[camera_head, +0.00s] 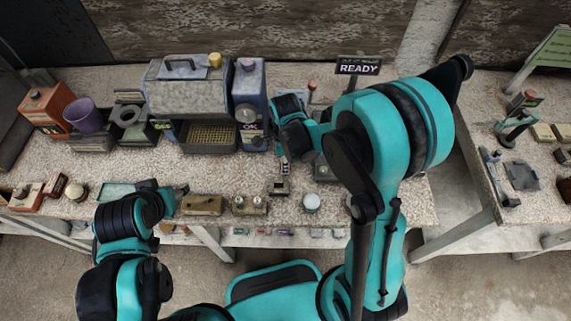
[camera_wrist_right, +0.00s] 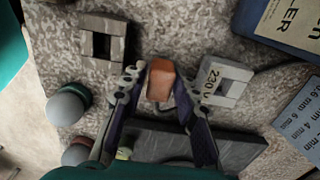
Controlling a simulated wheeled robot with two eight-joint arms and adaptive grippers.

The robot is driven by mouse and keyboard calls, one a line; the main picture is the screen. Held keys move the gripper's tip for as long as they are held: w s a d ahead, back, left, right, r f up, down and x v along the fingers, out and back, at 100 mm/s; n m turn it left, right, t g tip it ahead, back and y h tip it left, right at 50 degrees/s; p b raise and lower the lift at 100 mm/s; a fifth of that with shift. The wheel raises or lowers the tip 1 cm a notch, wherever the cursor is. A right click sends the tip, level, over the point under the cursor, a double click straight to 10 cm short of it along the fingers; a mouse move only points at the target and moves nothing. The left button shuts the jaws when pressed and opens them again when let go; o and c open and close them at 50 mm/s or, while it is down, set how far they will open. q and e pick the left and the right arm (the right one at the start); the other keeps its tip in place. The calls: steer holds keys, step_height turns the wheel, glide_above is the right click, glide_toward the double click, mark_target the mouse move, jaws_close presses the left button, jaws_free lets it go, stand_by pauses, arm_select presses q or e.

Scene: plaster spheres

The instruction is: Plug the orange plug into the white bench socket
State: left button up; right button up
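In the right wrist view an orange plug (camera_wrist_right: 161,80) is between the two fingertips of my right gripper (camera_wrist_right: 163,84). The fingers are close to its sides; I cannot tell whether both touch it. A thin dark cord shows beside the plug.
A grey square block with a hole (camera_wrist_right: 102,42) and a pale dome (camera_wrist_right: 67,105) lie near the right gripper. A dark plate (camera_wrist_right: 205,143) is below it. A blue-grey machine (camera_head: 195,90) and a READY sign (camera_head: 358,67) stand at the back of the speckled bench (camera_head: 225,172).

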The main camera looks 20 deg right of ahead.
jaws_close()
